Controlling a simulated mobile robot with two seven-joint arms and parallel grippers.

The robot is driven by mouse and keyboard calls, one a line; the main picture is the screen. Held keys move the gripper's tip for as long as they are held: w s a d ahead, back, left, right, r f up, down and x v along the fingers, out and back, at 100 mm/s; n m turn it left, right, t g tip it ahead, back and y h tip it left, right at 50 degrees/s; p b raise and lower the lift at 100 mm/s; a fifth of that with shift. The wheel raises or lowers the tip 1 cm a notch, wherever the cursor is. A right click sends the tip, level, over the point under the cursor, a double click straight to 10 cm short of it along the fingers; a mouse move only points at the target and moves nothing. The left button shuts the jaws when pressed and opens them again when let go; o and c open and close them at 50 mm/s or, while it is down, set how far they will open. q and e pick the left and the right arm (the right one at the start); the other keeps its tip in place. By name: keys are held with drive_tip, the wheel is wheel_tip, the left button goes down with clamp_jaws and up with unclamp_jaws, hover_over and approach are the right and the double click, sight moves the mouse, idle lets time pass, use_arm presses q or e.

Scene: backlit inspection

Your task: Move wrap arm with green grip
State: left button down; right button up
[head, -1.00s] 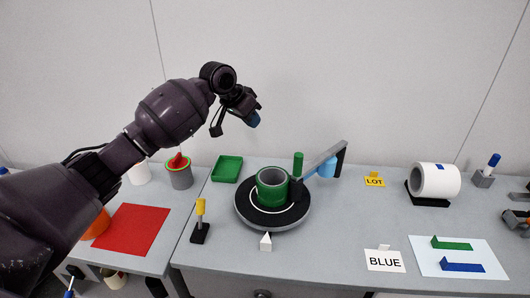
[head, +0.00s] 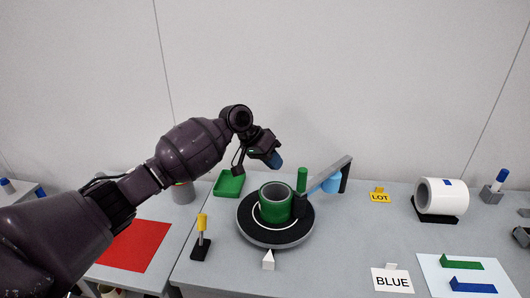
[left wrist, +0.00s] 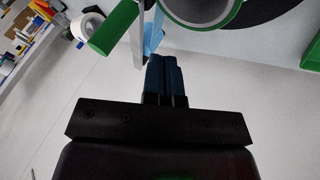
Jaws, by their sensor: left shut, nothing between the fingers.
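The wrap arm (head: 330,173) is a grey bar reaching from a dark post at its right end to the turntable's right side. Its upright green grip (head: 302,180) stands at the near end, beside a green-wrapped ring (head: 275,212) on the black turntable (head: 245,222). My left gripper (head: 277,160) is shut and empty, in the air above and left of the grip. In the left wrist view the blue fingertips (left wrist: 163,62) are together, with the green grip (left wrist: 113,28) to their upper left, apart from them.
A yellow-topped peg (head: 202,224) and a white wedge (head: 268,260) stand in front of the turntable. A green tray (head: 229,184) lies behind left. A LOT sign (head: 380,195), a BLUE card (head: 392,281) and a white roll (head: 442,195) are to the right.

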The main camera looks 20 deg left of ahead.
use_arm(q)
drive_tip(key=d, duration=0.2)
drive_tip(key=d+f, duration=0.1)
drive_tip(key=d, duration=0.1)
drive_tip(key=shift+s+d+f, duration=0.1)
drive_tip(key=shift+s+d, duration=0.1)
drive_tip(key=shift+d, duration=0.15)
use_arm(e)
drive_tip(key=shift+w+r, duration=0.25)
